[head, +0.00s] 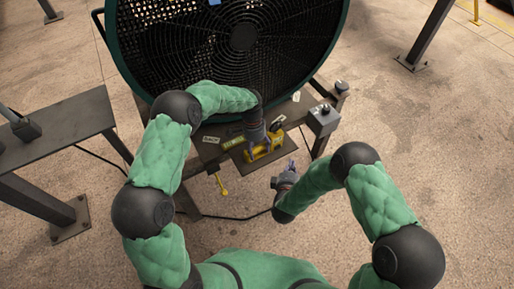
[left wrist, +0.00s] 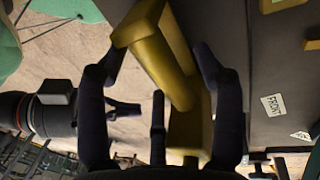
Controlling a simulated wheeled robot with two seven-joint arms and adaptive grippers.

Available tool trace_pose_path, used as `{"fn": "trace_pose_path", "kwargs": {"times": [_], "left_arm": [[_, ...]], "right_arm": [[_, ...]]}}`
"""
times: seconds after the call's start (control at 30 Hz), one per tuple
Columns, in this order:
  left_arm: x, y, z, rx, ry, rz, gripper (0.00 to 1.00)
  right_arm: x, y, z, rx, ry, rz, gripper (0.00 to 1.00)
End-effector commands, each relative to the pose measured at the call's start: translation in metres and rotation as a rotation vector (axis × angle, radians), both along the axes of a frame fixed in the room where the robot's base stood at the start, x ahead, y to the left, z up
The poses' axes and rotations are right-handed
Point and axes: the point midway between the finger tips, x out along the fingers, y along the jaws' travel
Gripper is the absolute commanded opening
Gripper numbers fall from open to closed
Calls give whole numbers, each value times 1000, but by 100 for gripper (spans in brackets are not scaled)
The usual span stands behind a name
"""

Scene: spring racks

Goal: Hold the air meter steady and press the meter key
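The yellow air meter (head: 262,151) sits on a dark board on the bench in front of the big fan. My left gripper (head: 256,135) is over it from above. In the left wrist view the meter (left wrist: 165,65) lies between the fingers of my left gripper (left wrist: 158,55), one on each side. I cannot tell whether they press on it. My right gripper (head: 292,163) is apart from the meter, to its lower right, with nothing visible in it. Its finger spacing is too small to make out. The meter key is hidden or too small to tell.
A large round fan (head: 243,38) stands behind the bench. A grey box with a black knob (head: 323,118) is at the bench's right end. A dark table (head: 55,130) stands at left. Floor at right is clear.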

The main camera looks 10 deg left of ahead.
Motion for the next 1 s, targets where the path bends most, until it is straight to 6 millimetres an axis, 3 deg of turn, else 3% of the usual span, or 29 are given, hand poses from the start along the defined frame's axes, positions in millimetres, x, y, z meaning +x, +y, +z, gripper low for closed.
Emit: {"fn": "trace_pose_path", "kwargs": {"times": [0.27,0.7,1.0], "left_arm": [[3,1,10,0,-4,1,67],[14,11,89,-1,-3,1,67],[18,15,116,1,-1,0,67]], "right_arm": [[0,0,0,0,0,0,0],[0,0,0,0,0,0,0],[0,0,0,0,0,0,0]]}}
